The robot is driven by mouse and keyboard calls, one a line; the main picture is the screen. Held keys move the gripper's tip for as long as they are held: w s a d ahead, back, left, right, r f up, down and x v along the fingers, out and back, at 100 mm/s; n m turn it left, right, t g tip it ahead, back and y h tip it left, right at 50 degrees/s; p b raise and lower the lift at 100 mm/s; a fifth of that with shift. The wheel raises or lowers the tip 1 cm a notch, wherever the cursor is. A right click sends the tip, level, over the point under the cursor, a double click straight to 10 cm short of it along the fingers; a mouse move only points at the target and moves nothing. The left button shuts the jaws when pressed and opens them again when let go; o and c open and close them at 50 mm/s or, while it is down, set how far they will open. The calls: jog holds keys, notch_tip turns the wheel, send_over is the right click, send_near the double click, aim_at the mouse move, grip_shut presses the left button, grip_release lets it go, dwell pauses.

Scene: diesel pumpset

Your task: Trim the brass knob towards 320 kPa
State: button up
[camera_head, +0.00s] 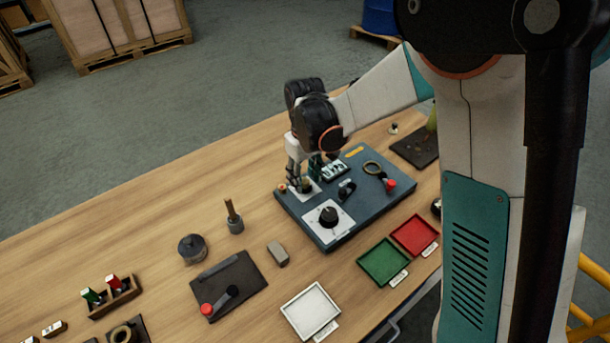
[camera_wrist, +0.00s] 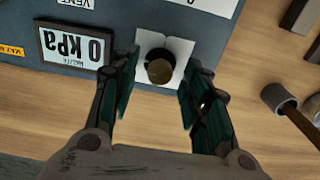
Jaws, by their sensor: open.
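The brass knob (camera_wrist: 160,70) is a dark round knob on a white plate (camera_wrist: 178,47) at the edge of the blue-grey panel (camera_head: 285,210). In the wrist view, my gripper (camera_wrist: 162,60) is open, with one dark green finger on each side of the knob and a visible gap to both. In the head view, my gripper (camera_head: 303,181) points down over the panel's far left corner and partly hides the knob. The pressure display (camera_wrist: 72,47) beside the knob appears upside down in the wrist view and reads 0 kPa.
The panel also carries a black dial (camera_head: 328,216), a black lever (camera_head: 346,188) and a red-ended handle (camera_head: 389,185). Green (camera_head: 384,261), red (camera_head: 414,235) and white (camera_head: 311,309) trays lie in front. A cup with a stick (camera_head: 235,222) stands left. The far left table is clear.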

aim_at(305, 180)
jog(key=shift+r, duration=0.15)
notch_tip(305, 180, up, 12)
dwell(0.4)
dwell(0.3)
